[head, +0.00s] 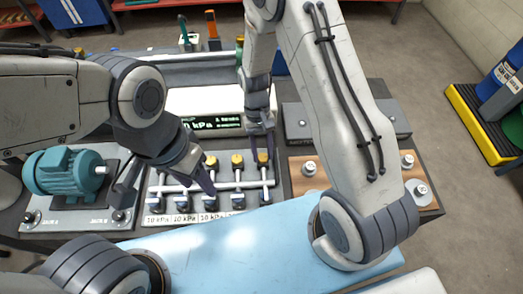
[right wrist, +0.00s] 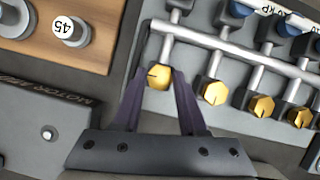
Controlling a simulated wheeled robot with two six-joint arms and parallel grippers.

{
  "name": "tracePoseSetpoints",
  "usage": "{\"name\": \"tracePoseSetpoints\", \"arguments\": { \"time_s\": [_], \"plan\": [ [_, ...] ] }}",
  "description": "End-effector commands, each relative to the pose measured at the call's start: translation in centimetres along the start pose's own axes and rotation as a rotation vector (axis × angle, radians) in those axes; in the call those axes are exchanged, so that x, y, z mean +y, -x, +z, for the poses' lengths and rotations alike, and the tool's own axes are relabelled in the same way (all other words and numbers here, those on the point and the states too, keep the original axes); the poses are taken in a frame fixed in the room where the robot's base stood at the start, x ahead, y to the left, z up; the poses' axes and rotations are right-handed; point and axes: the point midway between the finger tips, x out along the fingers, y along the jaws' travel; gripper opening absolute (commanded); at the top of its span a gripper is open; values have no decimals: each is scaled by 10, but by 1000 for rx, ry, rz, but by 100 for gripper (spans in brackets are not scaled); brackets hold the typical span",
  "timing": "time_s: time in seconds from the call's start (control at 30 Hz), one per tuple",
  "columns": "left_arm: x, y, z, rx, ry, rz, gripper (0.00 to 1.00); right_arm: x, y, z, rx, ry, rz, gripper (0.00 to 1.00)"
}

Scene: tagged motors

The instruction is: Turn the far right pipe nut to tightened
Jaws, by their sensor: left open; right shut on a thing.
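The far right pipe nut (head: 263,158) is yellow, at the right end of a row of yellow nuts on the grey pipe panel (head: 160,213). In the right wrist view the same nut (right wrist: 159,76) sits between my right gripper's fingers, with a dark line on its face. My right gripper (head: 262,146) comes down from above and is shut on this nut; the fingers show on both sides of it in the wrist view (right wrist: 160,88). My left gripper (head: 211,176) is open and empty above the panel, left of the far right nut.
Other yellow nuts (right wrist: 215,92) stand close beside the held one. A display (head: 212,122) reading in kPa stands behind the panel. A wooden board (head: 298,182) with numbered weights lies to the right, a teal motor (head: 65,172) to the left. A light blue surface (head: 235,245) lies in front.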

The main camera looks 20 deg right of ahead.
Motion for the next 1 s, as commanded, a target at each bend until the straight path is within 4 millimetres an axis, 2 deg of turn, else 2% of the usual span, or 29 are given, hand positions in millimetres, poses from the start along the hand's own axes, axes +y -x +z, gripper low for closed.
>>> {"name": "tracePoseSetpoints", "arguments": {
  "time_s": [0.4,0.43,0.47,0.5,0.83,1.0],
  "plan": [
    [0,0,0,0,0,0,50,0,2,-2,7,-8,-4,0],
    [0,0,0,0,0,0,50,0,2,-2,7,-8,-4,53],
    [0,0,0,0,0,0,50,0,2,-2,6,-8,-4,64],
    [0,0,0,0,0,0,50,0,2,-2,6,-8,-3,72],
    [0,0,0,0,0,0,50,0,2,-1,3,-6,-3,72],
    [0,-5,0,0,0,0,50,0,22,-3,8,-6,-4,72]
  ]
}}
